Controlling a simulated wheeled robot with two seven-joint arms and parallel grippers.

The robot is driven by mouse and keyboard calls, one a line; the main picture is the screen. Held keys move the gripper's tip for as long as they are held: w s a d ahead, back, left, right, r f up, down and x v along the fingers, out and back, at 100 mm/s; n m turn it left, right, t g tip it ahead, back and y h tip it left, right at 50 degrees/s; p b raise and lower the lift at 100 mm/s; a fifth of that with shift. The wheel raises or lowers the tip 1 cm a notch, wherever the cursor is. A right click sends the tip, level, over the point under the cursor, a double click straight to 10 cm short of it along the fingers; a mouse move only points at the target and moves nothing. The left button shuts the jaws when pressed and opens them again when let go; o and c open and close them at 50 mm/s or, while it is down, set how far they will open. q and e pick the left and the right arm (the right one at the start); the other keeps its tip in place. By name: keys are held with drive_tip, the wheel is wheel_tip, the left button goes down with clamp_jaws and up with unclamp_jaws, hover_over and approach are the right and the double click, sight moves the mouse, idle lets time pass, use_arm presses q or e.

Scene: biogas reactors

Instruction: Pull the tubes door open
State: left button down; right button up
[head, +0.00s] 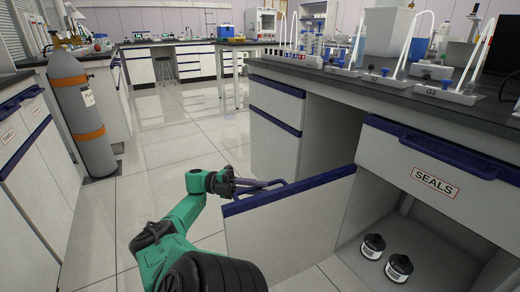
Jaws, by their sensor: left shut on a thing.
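The door (290,232) is a pale panel with a blue top edge. It stands swung out from the cabinet under the right-hand bench, and I see its inner side. Its front face and any label on it are hidden. The blue handle (262,184) shows beyond the top edge, near the door's free end. My left gripper (232,184), on a green arm, is shut on this handle. The open compartment (425,240) shows to the right of the door, with two black-lidded jars (373,246) on its floor. My right gripper is not in view.
A closed drawer marked SEALS (440,165) is above the compartment. The bench top (390,92) carries racks, trays and tubing. A grey gas cylinder (85,115) stands by the left cabinets. The tiled floor (165,120) between the benches is clear.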

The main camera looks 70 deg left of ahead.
use_arm(q)
drive_tip(key=shift+w, duration=0.1)
drive_tip(key=c, duration=0.8)
unclamp_jaws()
drive_tip(key=shift+w, duration=0.1)
drive_tip(key=shift+c, duration=0.2)
